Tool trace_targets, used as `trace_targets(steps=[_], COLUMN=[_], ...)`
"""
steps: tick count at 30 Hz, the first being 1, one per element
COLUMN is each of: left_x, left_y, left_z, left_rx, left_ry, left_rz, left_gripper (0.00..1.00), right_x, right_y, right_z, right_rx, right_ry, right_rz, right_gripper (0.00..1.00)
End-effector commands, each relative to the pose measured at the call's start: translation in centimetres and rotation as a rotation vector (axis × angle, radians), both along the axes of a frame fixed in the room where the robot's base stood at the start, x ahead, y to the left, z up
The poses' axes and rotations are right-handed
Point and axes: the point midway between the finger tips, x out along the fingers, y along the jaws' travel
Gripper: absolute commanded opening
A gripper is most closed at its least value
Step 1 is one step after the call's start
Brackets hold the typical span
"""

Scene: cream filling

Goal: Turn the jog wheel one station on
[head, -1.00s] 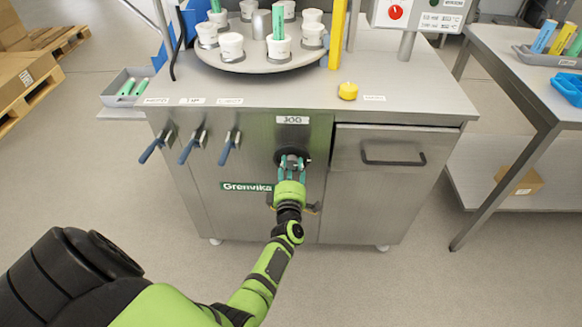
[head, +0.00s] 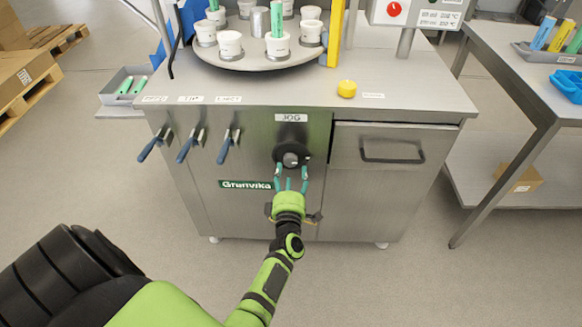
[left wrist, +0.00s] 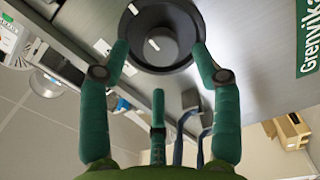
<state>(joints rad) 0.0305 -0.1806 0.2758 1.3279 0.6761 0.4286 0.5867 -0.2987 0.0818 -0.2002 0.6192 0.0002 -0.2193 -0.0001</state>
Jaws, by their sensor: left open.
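The jog wheel (head: 292,157) is a round dark knob with a metal hub on the machine's front panel, below a JOG label (head: 291,117). It also shows in the left wrist view (left wrist: 152,62), with pale marks on its face. My left gripper (head: 290,180) has teal fingers, is open and empty, and sits just below and in front of the wheel, apart from it. In the left wrist view its fingers (left wrist: 160,62) are spread across the wheel's near side. The turntable (head: 250,62) on the machine's top carries several white cups. My right gripper is not in view.
Three blue-handled levers (head: 187,147) stick out left of the wheel. A drawer with a dark handle (head: 392,158) is at right. A yellow button (head: 347,88) stands on the top. A side table (head: 505,75) is at far right. The floor in front is clear.

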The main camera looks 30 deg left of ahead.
Motion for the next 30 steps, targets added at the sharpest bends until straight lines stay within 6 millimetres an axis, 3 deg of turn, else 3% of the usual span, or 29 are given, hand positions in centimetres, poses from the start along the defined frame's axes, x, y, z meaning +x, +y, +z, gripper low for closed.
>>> trace_targets(steps=[9,27,30], left_x=[-3.1,-3.5,-3.5], left_y=[-2.0,-2.5,-3.3], left_z=[-0.1,-0.3,-1.2], left_rx=[0.0,-0.005,0.015], left_ry=[-0.001,0.005,0.046], left_rz=[-0.001,-0.005,-0.036], left_gripper=[0.64,0.64,0.64], right_x=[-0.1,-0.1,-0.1], right_y=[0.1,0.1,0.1], right_z=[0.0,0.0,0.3], right_rx=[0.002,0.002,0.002], right_ry=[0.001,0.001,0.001], right_rz=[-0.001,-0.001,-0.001], right_gripper=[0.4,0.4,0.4])
